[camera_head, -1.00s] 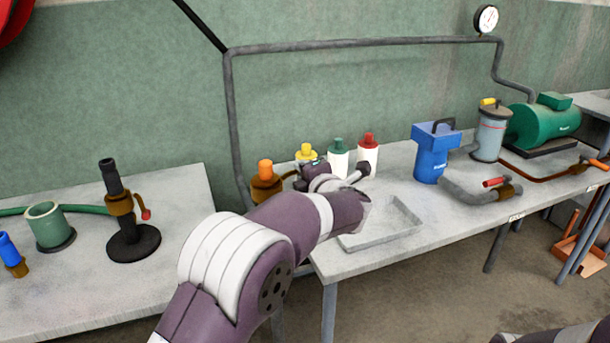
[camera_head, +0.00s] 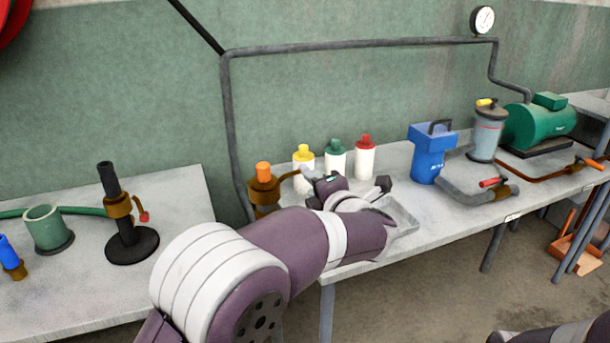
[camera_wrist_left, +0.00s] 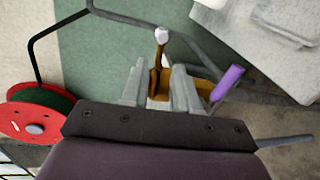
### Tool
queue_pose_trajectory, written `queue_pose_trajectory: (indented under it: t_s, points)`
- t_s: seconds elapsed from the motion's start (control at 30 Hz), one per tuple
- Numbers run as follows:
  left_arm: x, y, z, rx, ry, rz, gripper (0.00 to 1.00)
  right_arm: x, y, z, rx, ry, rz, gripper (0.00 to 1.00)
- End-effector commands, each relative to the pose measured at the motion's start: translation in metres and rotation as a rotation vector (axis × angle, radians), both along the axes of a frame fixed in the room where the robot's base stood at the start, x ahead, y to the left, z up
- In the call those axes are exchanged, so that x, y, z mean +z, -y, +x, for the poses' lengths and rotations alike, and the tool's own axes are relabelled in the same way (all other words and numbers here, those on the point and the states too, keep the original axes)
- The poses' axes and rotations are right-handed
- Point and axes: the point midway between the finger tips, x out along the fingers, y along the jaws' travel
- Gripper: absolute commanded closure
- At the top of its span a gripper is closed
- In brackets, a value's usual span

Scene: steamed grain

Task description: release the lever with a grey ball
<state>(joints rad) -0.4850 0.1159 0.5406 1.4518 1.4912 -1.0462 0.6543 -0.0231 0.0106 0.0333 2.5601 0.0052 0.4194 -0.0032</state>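The lever with a grey ball (camera_head: 306,172) sticks out to the right from a brown valve (camera_head: 264,190) with an orange top, on the left end of the right table. In the left wrist view the pale grey ball (camera_wrist_left: 161,35) sits on a brown stem, just beyond my fingertips. My left gripper (camera_head: 324,183) is close beside the ball, to its right in the head view. In the left wrist view its two fingers (camera_wrist_left: 159,68) stand apart, with the stem showing in the gap. Contact with the stem cannot be told. My right gripper is out of view.
Yellow-, green- and red-capped bottles (camera_head: 335,160) stand behind my left gripper. A grey tray (camera_head: 404,217) lies partly under it. A blue pump (camera_head: 430,155) is farther right. A purple cylinder (camera_wrist_left: 227,82) shows right of the fingers in the wrist view.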

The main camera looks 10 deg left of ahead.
Motion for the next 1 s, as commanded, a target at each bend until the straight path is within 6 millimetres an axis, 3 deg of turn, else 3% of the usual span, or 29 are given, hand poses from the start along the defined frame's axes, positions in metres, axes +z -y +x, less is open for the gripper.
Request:
queue_pose_trajectory:
  t_s: [0.1,0.27,0.6,0.67,0.77,0.8,0.83,0.9,1.0]
  points:
    - [0.007,0.015,-0.022,-0.004,0.001,-0.002,0.71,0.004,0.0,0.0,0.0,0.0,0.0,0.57]
    - [0.009,0.025,-0.037,0.0,0.001,-0.001,0.71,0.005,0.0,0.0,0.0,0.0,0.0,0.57]
    - [0.008,0.026,-0.038,-0.005,-0.01,0.01,0.71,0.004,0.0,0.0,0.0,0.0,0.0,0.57]
    - [0.005,0.038,-0.032,-0.078,-0.044,0.034,0.71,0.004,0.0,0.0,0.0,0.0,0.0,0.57]
    - [-0.019,0.089,-0.021,-0.439,-0.174,0.239,0.71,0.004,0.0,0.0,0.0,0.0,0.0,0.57]
    - [-0.038,0.113,-0.027,-0.65,-0.258,0.382,0.71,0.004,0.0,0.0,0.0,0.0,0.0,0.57]
    - [-0.058,0.124,-0.038,-0.815,-0.338,0.502,0.71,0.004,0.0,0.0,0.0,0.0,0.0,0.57]
    - [-0.111,0.122,-0.079,-1.166,-0.552,0.76,0.71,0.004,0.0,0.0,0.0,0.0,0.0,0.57]
    - [-0.161,0.09,-0.14,-1.478,-0.796,0.962,0.71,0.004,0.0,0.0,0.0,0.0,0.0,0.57]
